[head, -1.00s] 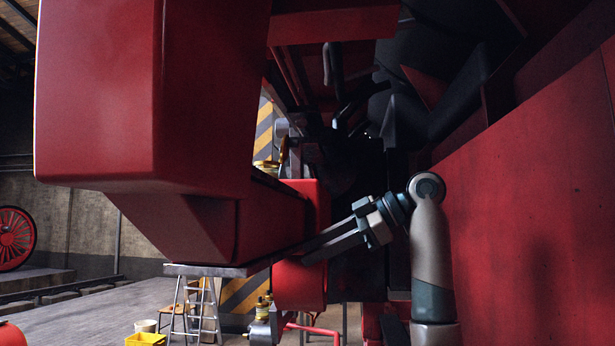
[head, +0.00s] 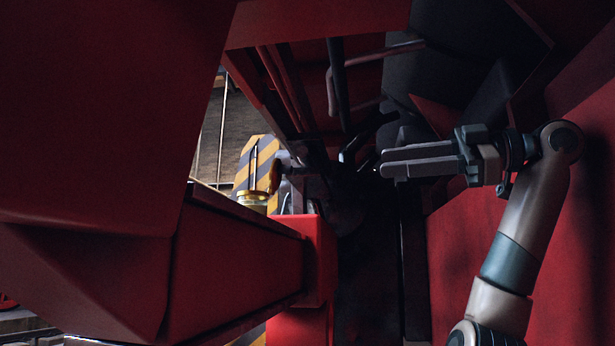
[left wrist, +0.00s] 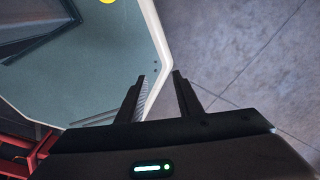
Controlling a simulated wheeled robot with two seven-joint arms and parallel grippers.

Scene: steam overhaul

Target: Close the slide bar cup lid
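The slide bar cup (head: 253,201) is a small brass cup on top of the red slide bar housing, left of centre in the head view. A brownish disc (head: 275,177), which looks like its lid, stands raised at the cup's right side. My right gripper (head: 382,164) is to the right of the cup and slightly higher in the picture, pointing left, apart from cup and lid and holding nothing I can see. Its two fingers lie close in this view; the gap is unclear.
A large red block (head: 90,120) fills the left of the head view, and a red beam (head: 235,260) runs below the cup. A red wall (head: 590,220) stands close on the right. Dark pipes and rods (head: 340,90) hang above.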

